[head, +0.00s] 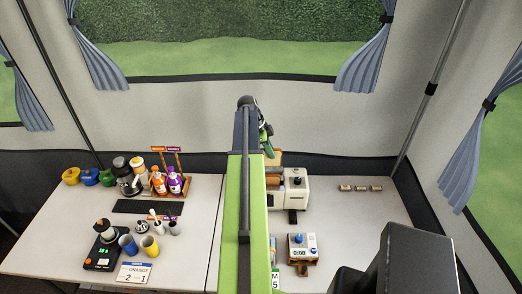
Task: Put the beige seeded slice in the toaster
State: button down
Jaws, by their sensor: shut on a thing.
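My gripper (269,149) hangs from the end of my green arm, near the back of the right-hand table. It is shut on the beige slice (274,158), which shows just below the fingers, partly hidden by my arm. The seeds are too small to make out. A cream toaster (295,190) with a dark knob on top stands just right of my arm. Its left part is hidden behind the arm. The slice appears above and left of the toaster's visible part, and I cannot tell how high it is or whether it touches the toaster.
A small device (302,246) with a blue knob stands in front of the toaster. The left table holds a wooden bottle caddy (170,187), a scale or grinder (103,252), mugs (128,245) and pots.

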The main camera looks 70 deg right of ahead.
aim_at(269, 165)
jog(key=shift+s, duration=0.15)
jog(key=shift+w+f+b, duration=0.2)
jog(key=shift+f+b, duration=0.3)
jog(key=shift+w+f+b, duration=0.2)
jog(key=shift+f+b, duration=0.25)
notch_tip(269, 165, down, 7)
jog(key=b, duration=0.7)
jog(key=shift+s, duration=0.1)
jog(key=shift+r, duration=0.1)
jog(key=c, duration=1.1)
grip_release()
jog(key=shift+a, duration=0.1)
